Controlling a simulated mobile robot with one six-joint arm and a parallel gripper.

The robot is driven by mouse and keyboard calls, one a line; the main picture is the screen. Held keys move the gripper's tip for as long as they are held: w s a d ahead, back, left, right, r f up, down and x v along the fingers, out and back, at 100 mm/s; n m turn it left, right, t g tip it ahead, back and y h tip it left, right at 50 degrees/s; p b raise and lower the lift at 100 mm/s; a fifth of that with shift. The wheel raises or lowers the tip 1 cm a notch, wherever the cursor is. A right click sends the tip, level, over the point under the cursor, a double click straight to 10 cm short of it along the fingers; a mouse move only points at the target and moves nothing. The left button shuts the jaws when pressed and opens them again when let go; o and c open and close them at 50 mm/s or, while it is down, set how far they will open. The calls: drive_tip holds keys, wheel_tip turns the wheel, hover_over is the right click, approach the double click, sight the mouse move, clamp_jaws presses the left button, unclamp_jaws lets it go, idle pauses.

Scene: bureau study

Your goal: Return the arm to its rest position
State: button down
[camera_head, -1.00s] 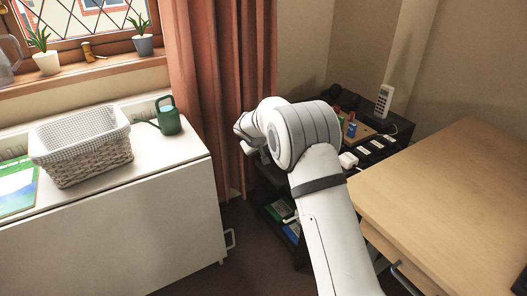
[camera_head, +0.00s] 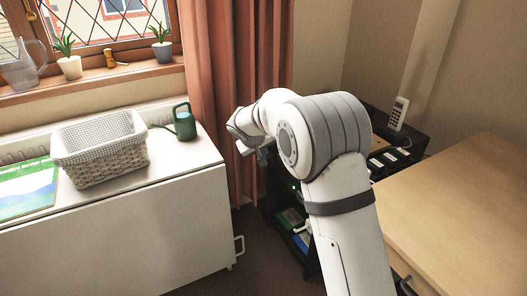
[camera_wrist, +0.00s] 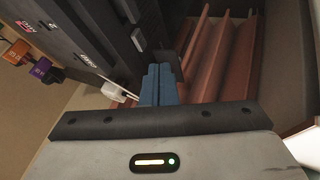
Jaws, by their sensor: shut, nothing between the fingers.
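My arm rises from the bottom of the head view and bends at a large grey-banded joint. My gripper (camera_wrist: 161,84) is shut and empty in the wrist view, its two blue-grey fingers side by side. In the head view, the wrist end points left, in front of the curtain, and the fingers are mostly hard to make out. The gripper is apart from the white cabinet to its left. Part of the black shelf unit is hidden behind my arm.
A white cabinet (camera_head: 130,235) at left bears a wicker basket (camera_head: 105,165), a green watering can (camera_head: 184,124) and a green book (camera_head: 25,190). A red-brown curtain (camera_head: 215,60) hangs behind my arm. A black shelf unit (camera_head: 415,140) bears a white handset (camera_head: 398,113). A wooden desk (camera_head: 465,200) stands right.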

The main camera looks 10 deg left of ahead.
idle(0.3)
drive_tip(key=s+d+r+m+g+p, duration=0.1)
drive_tip(key=s+d+r+m+p, duration=0.1)
drive_tip(key=s+d+r+p, duration=0.75)
drive_tip(key=s+d+r+m+g+p, duration=0.15)
drive_tip(key=s+d+r+p, duration=0.25)
drive_tip(key=s+d+r, duration=0.6)
drive_tip(key=s+d+r+p, duration=0.1)
drive_tip(key=s+r+p, duration=0.3)
drive_tip(key=s, duration=0.3)
drive_tip(key=s+d+r+m+g+y+p, duration=0.1)
drive_tip(key=s+r+p, duration=0.3)
drive_tip(key=s, duration=0.2)
drive_tip(key=s+d+r+m+g+y+p, duration=0.1)
drive_tip(key=s+r+p, duration=0.3)
drive_tip(key=s, duration=0.3)
drive_tip(key=shift+s+d, duration=0.3)
drive_tip(key=shift+d, duration=0.1)
drive_tip(key=c, duration=2.2)
unclamp_jaws()
